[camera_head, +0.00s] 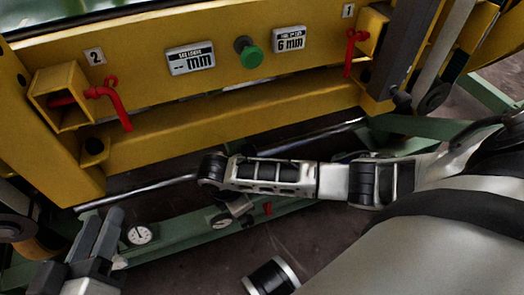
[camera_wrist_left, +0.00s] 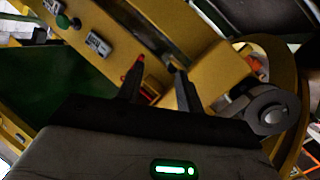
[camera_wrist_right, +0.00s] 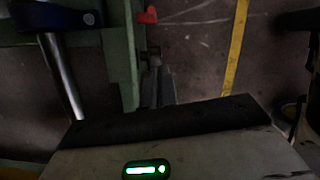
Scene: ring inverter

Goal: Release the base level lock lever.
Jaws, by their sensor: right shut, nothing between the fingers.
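A small red lever (camera_head: 267,208) sits on the green base beam (camera_head: 180,233) in the head view, beside a round dial. A red handle (camera_wrist_right: 148,15), which looks like the same lever, shows at the top of the right wrist view beside the beam. My right gripper (camera_wrist_right: 154,62) is shut and empty, with its fingertips just below that handle in the picture; I cannot tell whether they touch. In the head view it is mostly hidden by my right arm. My left gripper (camera_head: 97,230) is open and empty at the lower left; its spread fingers show in the left wrist view (camera_wrist_left: 158,75).
The yellow frame (camera_head: 200,125) carries red levers at number 2 (camera_head: 110,98) and number 1 (camera_head: 354,50), a green knob (camera_head: 249,52) and two mm displays. Two dials (camera_head: 139,233) sit on the beam. A metal bar (camera_wrist_right: 62,80) runs left of my right fingers. Dark floor lies below.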

